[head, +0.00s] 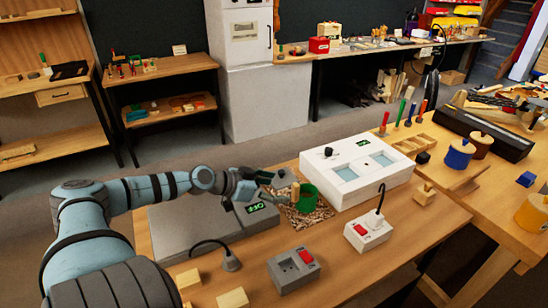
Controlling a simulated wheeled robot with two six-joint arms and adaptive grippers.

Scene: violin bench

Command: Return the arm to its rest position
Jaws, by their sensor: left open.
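My left arm (142,190) reaches in from the left across the front bench. Its gripper (268,184) is open, above the back of a grey device (180,232) with a lit green display. The fingertips are small in view, and the arm hides part of the grey device. My right gripper is not in view.
A white two-window device (357,176) stands right of the cup. In front are a grey switch box (293,269), a white switch box (368,231) and wooden blocks (232,300). Jars and a tool rack (430,138) crowd the right. Bench front centre has some bare wood.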

